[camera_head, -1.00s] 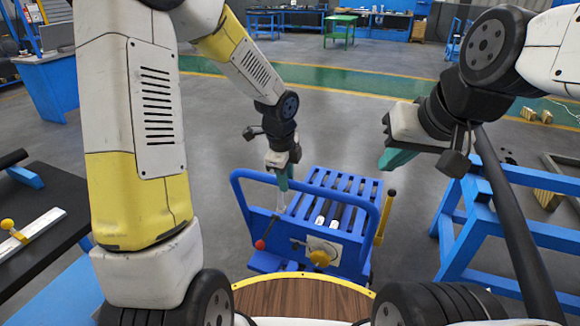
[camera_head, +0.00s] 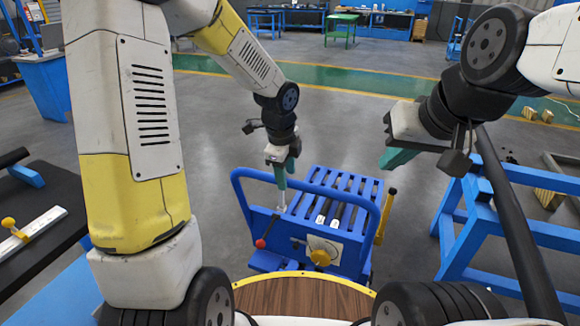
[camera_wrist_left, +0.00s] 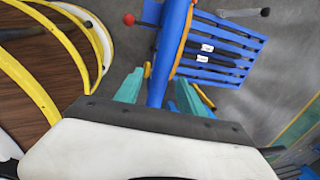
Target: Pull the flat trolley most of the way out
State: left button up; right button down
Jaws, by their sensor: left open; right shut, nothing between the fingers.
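The blue flat trolley (camera_head: 363,187) stands on the floor in front of me, with a slatted deck and a blue tubular push handle (camera_head: 330,187) on the near side. My left gripper (camera_head: 281,184) points down at the handle's left part. In the left wrist view the handle bar (camera_wrist_left: 169,48) runs between the two spread teal fingers of my left gripper (camera_wrist_left: 159,90). I cannot tell whether either finger touches the bar. My right gripper (camera_head: 396,158) is shut and empty, in the air right of the trolley.
A blue frame (camera_head: 490,225) stands close on the trolley's right. A dark workbench (camera_head: 50,225) with a white rail is at the left. My wood-topped round base (camera_head: 305,297) lies just before the trolley. Open grey floor and a green strip lie behind it.

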pick_arm(q)
notch_tip(320, 180, up, 6)
jog(key=s, duration=0.1)
jog(key=shift+a, duration=0.15)
jog(key=shift+s, duration=0.1)
jog(key=s+a+r+n+t, duration=0.2)
jog(key=s+a+r+n, duration=0.2)
jog(key=s+n, duration=0.5)
jog(key=s+a+r+n+t+h, duration=0.1)
jog(key=s+a+r+n, duration=0.3)
jog(key=s+r+n, duration=0.4)
jog(key=s+n+t, duration=0.1)
jog(key=n, duration=0.3)
jog(key=shift+s+a+r+h, duration=0.15)
jog(key=shift+r+h, duration=0.15)
dwell(0.7)
